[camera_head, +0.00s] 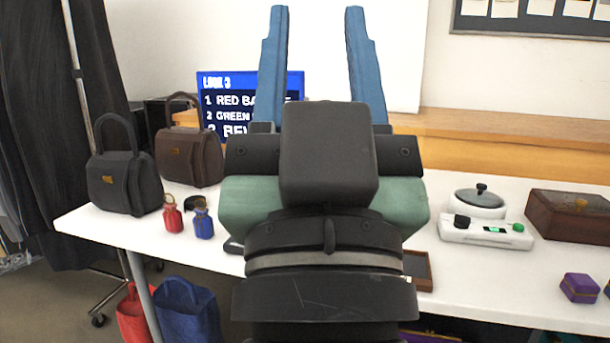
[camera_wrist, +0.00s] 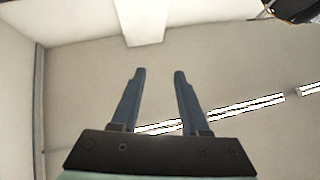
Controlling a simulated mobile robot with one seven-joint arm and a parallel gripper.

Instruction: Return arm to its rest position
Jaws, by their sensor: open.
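My gripper (camera_head: 314,50) is raised in the middle of the head view, its two blue fingers pointing up and spread apart. Nothing is between them. My wrist and arm stand in front of the white table (camera_head: 465,260) and hide its middle. In the wrist view my gripper (camera_wrist: 158,78) is also open and empty, against a pale ceiling and wall with light strips (camera_wrist: 245,105).
On the table's left are a black handbag (camera_head: 123,182), a brown handbag (camera_head: 188,157), a red pouch (camera_head: 172,216) and a blue pouch (camera_head: 203,222). A screen (camera_head: 222,85) stands behind. On the right are a white device (camera_head: 485,232), a brown box (camera_head: 570,216) and a purple box (camera_head: 579,288).

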